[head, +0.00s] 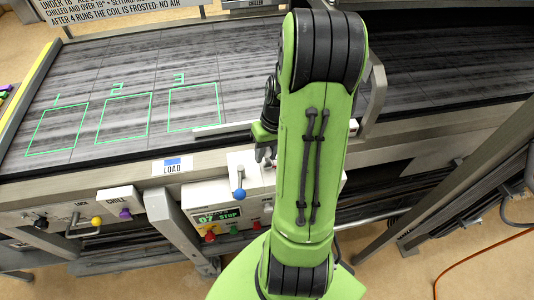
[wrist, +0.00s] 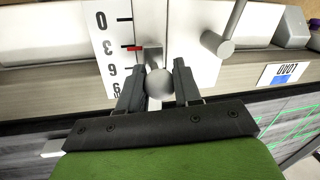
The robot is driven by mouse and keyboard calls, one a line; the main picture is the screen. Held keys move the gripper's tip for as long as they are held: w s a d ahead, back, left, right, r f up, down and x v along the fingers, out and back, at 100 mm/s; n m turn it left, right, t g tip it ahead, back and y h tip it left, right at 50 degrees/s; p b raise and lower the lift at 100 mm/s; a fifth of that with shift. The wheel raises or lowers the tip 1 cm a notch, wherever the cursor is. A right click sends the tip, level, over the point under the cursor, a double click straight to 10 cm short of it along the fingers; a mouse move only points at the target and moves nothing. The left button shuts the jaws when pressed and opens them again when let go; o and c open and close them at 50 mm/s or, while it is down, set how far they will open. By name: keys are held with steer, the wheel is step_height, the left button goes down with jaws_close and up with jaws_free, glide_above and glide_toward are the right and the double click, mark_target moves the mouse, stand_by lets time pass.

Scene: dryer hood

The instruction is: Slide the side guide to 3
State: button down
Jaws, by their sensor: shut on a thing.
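In the wrist view, my gripper (wrist: 159,84) has its two dark fingers on either side of a round grey knob (wrist: 159,83) and is shut on it. A white scale plate (wrist: 112,45) beside the knob reads 0, 3, 6 and 9, with black ticks. A red mark (wrist: 135,48) lies at the 3. In the head view, my gripper (head: 265,152) is at the front edge of the belt, partly hidden by my green arm. A pale bar (head: 222,128), which looks like the side guide, lies along the near belt edge; my arm hides part of it.
The dark belt (head: 130,70) has green outlined squares numbered 1 to 3. A LOAD label (head: 172,166) is on the front rail. A metal frame (head: 374,95) rises right of my arm.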

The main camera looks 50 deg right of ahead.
steer(key=c, duration=0.8)
jaws_free()
step_height(320, 180, up, 16)
steer(key=s+d+p, duration=0.1)
steer(key=d+p, duration=0.1)
steer(key=p, duration=0.1)
steer(key=shift+d+f, duration=0.25)
steer(key=shift+d, duration=0.15)
steer(key=shift+s, duration=0.1)
steer(key=a+r+n+t+h, duration=0.1)
steer(key=a+r, duration=0.2)
steer(key=a, duration=0.4)
steer(key=a+r+n+t+h, duration=0.1)
steer(key=a+r+n, duration=0.15)
steer(key=a, duration=0.55)
steer(key=s+a+n+t, duration=0.1)
steer(key=s+a+t, duration=0.1)
steer(key=s+a, duration=0.4)
steer(key=shift+s+a+r+t, duration=0.15)
steer(key=shift+s+a+t, duration=0.2)
steer(key=shift+s, duration=0.45)
